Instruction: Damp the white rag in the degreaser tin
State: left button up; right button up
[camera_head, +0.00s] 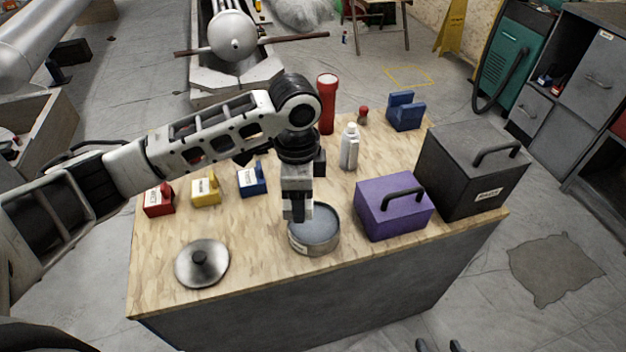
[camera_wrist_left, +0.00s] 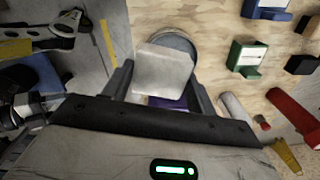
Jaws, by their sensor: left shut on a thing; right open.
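The degreaser tin (camera_head: 326,247) stands open near the front of the wooden workbench, with a grey-blue surface inside. My left gripper (camera_head: 298,212) points down over the tin's left part. In the left wrist view it is shut on the white rag (camera_wrist_left: 163,72), which hangs between its fingers and covers part of the tin (camera_wrist_left: 180,41). I cannot tell whether the rag touches the liquid. A round metal lid (camera_head: 202,264) with a dark knob lies left of the tin. My right gripper (camera_head: 438,346) is open and empty at the bottom edge, off the bench.
A purple toolbox (camera_head: 394,210) stands right of the tin, with a black toolbox (camera_head: 472,170) beyond. Behind are a white bottle (camera_head: 349,150) and a red torch (camera_head: 327,105). Red (camera_head: 159,202), yellow (camera_head: 206,192) and blue (camera_head: 252,182) labelled holders stand left. The front-left bench corner is clear.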

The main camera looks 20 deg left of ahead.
pick_arm(q)
jog(key=m, duration=0.3)
jog(key=w+d+f+m+p, duration=0.1)
jog(key=m, duration=0.1)
jog(key=w+m+p, duration=0.1)
jog(key=m, duration=0.2)
jog(key=shift+w+d+f+m, duration=0.15)
jog(key=shift+d+m, duration=0.05)
jog(key=shift+m, duration=0.1)
jog(key=f+m, duration=0.2)
jog(key=m, duration=0.1)
jog(key=w+m, duration=0.1)
jog(key=m, duration=0.1)
jog(key=shift+d+f+p, duration=0.2)
jog(key=shift+f+p, duration=0.1)
jog(key=shift+f, duration=0.1)
notch_tip(320, 180, down, 3)
jog(key=b, duration=0.3)
jog(key=shift+f+b, duration=0.6)
jog(key=shift+b, duration=0.1)
jog(key=shift+f+b, duration=0.25)
jog(key=shift+b, duration=0.1)
pick_arm(e)
jog(key=shift+w+a+f, duration=0.1)
jog(key=shift+w+f, duration=0.2)
jog(key=shift+f, duration=0.15)
jog(key=shift+r, duration=0.1)
